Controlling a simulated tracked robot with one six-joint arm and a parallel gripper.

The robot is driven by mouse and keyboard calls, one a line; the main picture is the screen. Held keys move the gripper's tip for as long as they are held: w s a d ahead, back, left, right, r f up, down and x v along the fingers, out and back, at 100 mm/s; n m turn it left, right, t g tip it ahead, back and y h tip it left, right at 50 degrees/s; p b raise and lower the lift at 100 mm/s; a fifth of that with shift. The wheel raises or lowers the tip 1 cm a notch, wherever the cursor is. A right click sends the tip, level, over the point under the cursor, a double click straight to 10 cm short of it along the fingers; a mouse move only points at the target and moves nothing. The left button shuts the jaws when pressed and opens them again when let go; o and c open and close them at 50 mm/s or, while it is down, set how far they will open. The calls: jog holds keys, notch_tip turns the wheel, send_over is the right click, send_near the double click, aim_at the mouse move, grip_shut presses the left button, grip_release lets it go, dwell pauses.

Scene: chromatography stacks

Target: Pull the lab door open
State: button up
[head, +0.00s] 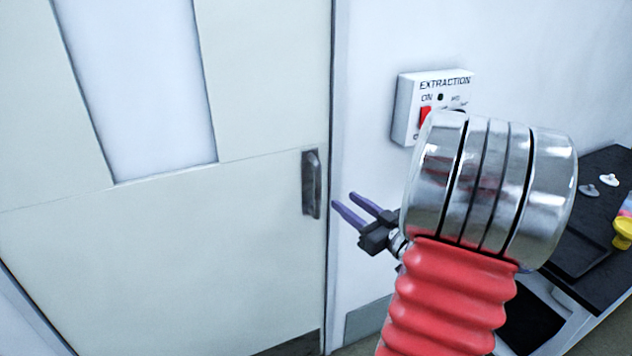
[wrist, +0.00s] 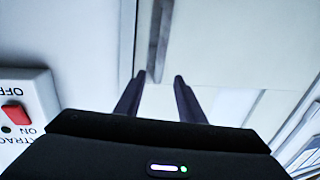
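The lab door (head: 150,260) is pale, with a tall window panel, and looks shut against its frame. Its grey metal handle (head: 312,184) is an upright bar near the door's right edge. My gripper (head: 344,197) has two purple fingers apart with nothing between them. In the head view it is just right of the handle, pointing toward it, and appears apart from it. In the wrist view the handle (wrist: 160,38) shows beyond and between the fingertips (wrist: 159,78). The exact gap to the handle is hard to tell.
A white extraction switch box (head: 405,110) with a red switch is on the wall right of the door, partly behind my arm. A black-topped bench (head: 600,245) at the right bears small items, including a yellow one (head: 622,232).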

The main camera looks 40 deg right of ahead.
aim_at(320, 182)
jog(key=w, duration=0.4)
jog(key=w+d, duration=0.1)
jog(key=w, duration=0.8)
jog(key=shift+w+d, duration=0.15)
jog(key=shift+w, duration=0.1)
grip_shut()
